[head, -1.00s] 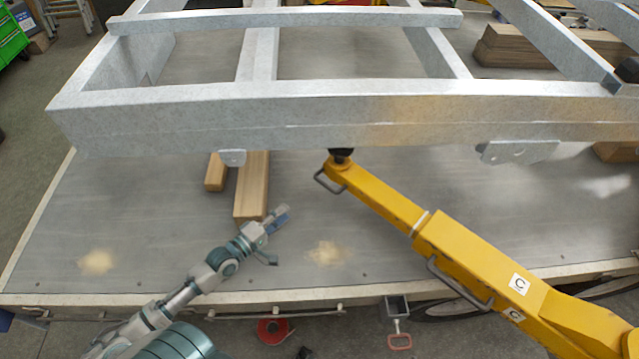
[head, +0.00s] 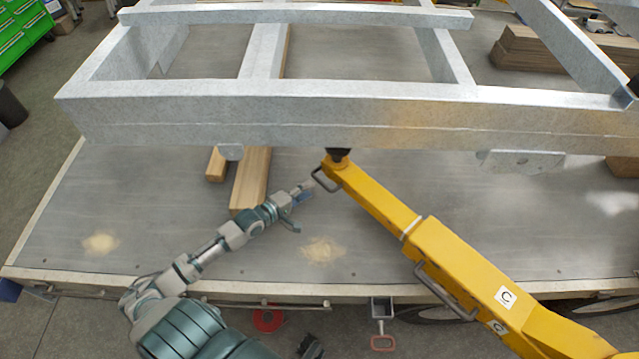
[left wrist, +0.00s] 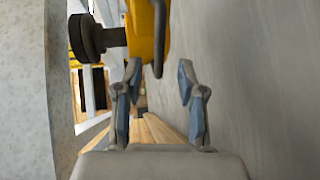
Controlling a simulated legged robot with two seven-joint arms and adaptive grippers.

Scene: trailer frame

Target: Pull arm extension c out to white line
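The yellow arm extension c (head: 372,194) slants from the upper middle down to the right, out of a thicker yellow sleeve (head: 470,260) marked with a C. A white line (head: 411,228) rings the extension right at the sleeve's mouth. A dark handle (head: 322,181) sits at its outer end, beside a black knob under the grey frame. My left gripper (head: 306,194) is just left of and below this handle. In the left wrist view its fingers (left wrist: 158,85) are apart and empty, with the handle (left wrist: 159,35) and yellow end ahead between them. My right gripper is not in view.
The galvanised frame (head: 300,115) spans above the grey trailer bed (head: 150,215). Wooden beams (head: 250,180) lie under it, left of my gripper. A second handle (head: 445,290) is on the sleeve. The bed between gripper and front edge is mostly clear.

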